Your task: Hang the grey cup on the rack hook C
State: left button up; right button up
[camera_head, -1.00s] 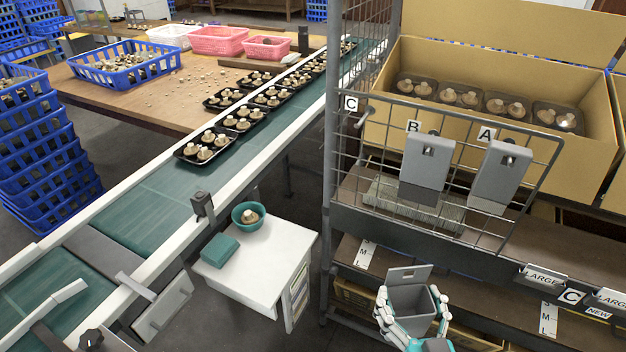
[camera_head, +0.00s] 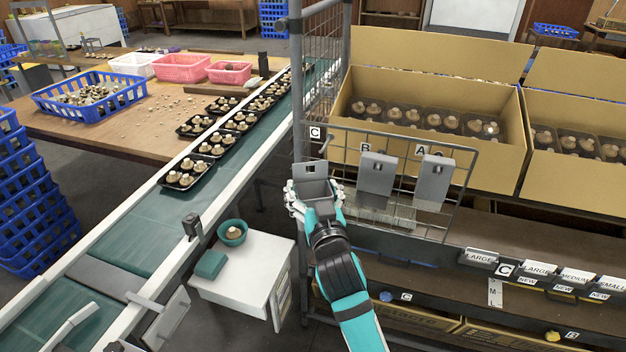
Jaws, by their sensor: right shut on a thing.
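The grey cup (camera_head: 312,186) is an open-topped box with a raised back plate that has a hole. My right gripper (camera_head: 317,197) is shut on it and holds it upright in front of the rack's left end. The wire rack (camera_head: 400,207) has label C (camera_head: 315,133) at its left, just above the cup; hook C itself is hidden or too small to tell. Similar grey holders hang below label B (camera_head: 376,174) and label A (camera_head: 434,180). I cannot tell whether the cup touches the rack. My left gripper is not in view.
A cardboard box (camera_head: 435,152) with mushroom trays stands behind the rack. A conveyor (camera_head: 150,228) carrying mushroom trays runs along the left. A white cabinet (camera_head: 245,275) with a teal bowl (camera_head: 232,232) stands left of my right arm. A shelf with size labels lies at right.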

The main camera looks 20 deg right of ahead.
aim_at(320, 184)
jog(key=shift+w+d, duration=0.1)
jog(key=shift+w, duration=0.3)
jog(key=shift+w+d, duration=0.4)
jog(key=shift+w, duration=0.1)
jog(key=shift+w+d+f+b, duration=0.15)
jog(key=shift+w+d+b, duration=0.3)
jog(key=shift+w, duration=0.2)
jog(key=shift+w+d, duration=0.15)
jog(key=shift+w, duration=0.1)
jog(key=shift+w+d+f+b, duration=0.1)
jog(key=shift+w+d+b, duration=0.15)
jog(key=shift+w+d, duration=0.3)
jog(key=shift+w+d+f+b, duration=0.1)
jog(key=shift+w+d+b, duration=0.15)
jog(key=shift+w, duration=0.4)
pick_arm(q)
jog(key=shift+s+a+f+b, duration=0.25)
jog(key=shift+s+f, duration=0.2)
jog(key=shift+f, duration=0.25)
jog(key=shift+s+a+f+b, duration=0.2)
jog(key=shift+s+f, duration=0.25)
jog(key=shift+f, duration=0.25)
pick_arm(e)
jog(key=shift+w+d+f, duration=0.15)
jog(key=shift+w+d, duration=0.5)
jog(key=shift+w, duration=0.35)
jog(key=shift+w+d+f, duration=0.15)
jog(key=shift+w+d, duration=0.5)
jog(key=shift+w, duration=0.3)
